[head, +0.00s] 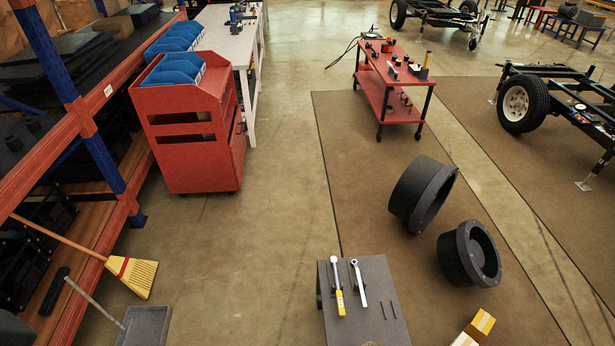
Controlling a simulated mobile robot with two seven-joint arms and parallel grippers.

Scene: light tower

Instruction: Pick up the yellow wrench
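The yellow wrench (339,301) lies on a small grey table (383,272) at the bottom middle of the head view. Its yellow handle points towards me and its silver shaft points away. A silver wrench (359,284) with a ring-shaped head lies just to its right, apart from it. Neither of my grippers shows in the head view, so I cannot see whether they are open or shut.
Two large black round parts (424,194) (469,254) rest on the floor to the right. A yellow box (480,325) is at the bottom edge. The middle floor is clear.

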